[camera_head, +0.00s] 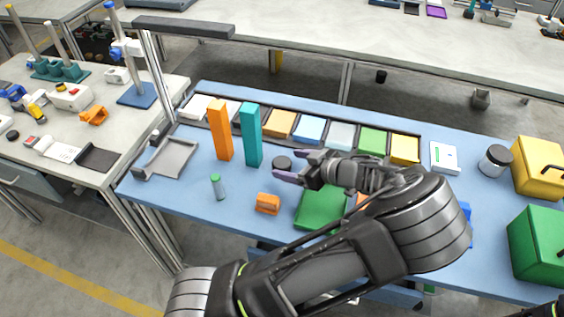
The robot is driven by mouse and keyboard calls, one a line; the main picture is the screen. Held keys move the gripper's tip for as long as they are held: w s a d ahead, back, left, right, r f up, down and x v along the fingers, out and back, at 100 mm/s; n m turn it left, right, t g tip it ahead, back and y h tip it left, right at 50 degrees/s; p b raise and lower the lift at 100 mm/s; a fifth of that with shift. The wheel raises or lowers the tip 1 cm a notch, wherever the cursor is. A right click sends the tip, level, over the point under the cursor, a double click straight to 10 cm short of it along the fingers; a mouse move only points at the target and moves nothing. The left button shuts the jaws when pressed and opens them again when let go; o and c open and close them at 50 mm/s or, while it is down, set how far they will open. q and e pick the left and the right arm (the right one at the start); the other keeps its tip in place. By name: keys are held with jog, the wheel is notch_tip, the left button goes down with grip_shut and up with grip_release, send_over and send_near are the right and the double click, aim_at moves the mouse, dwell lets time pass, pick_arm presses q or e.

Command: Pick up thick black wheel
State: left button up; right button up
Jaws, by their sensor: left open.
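The thick black wheel (281,163) is a small dark round disc lying on the blue table, right of the teal block. My left gripper (290,166) reaches in over the table with its purple-tipped fingers apart. Its fingertips are just right of the wheel, one towards the far side and one towards the near side. I cannot tell whether they touch it or how high above the table they are.
Tall orange (220,131) and teal (251,135) blocks stand left of the wheel. A row of coloured bins lies behind. A green-capped bottle (218,187), an orange piece (267,204) and a green plate (318,208) are nearer. Yellow (540,168) and green (536,238) boxes stand right.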

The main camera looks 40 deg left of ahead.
aim_at(286, 164)
pick_arm(q)
jog(key=x, duration=0.2)
jog(key=shift+a+f, duration=0.15)
jog(key=shift+a, duration=0.15)
jog(key=shift+c, duration=0.3)
jog(key=c, duration=1.4)
notch_tip(286, 164, up, 10)
jog(key=shift+r+b, duration=0.1)
jog(key=shift+b, duration=0.35)
